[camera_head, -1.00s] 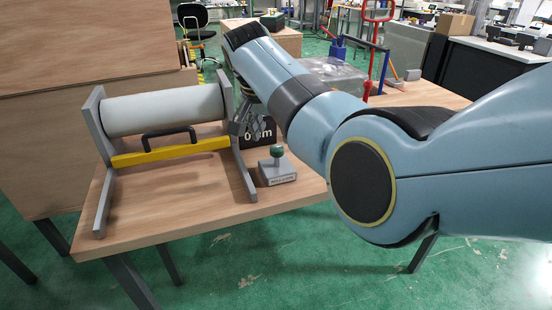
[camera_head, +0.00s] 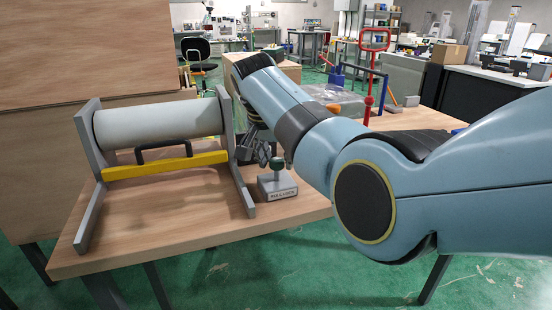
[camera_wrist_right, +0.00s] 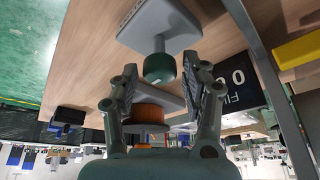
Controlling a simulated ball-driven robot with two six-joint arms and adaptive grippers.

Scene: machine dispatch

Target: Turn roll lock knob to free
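The roll lock is a grey block (camera_head: 277,189) with a label on its front and a green knob (camera_head: 277,164) on a short stem. It stands on the wooden table, right of the roll stand. My right gripper (camera_head: 253,146) is just behind and left of the knob, pointing down. In the right wrist view the gripper (camera_wrist_right: 163,75) is open, with the green knob (camera_wrist_right: 160,68) appearing between its fingertips. I cannot tell whether a finger touches it. The block also shows there (camera_wrist_right: 172,17). My left gripper is not in view.
A pale roll (camera_head: 158,124) lies in a grey stand (camera_head: 88,165) with a yellow bar (camera_head: 165,167) and black handle. A black display (camera_wrist_right: 236,82) and an orange round part (camera_wrist_right: 148,114) are close to the gripper. The table's front is clear.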

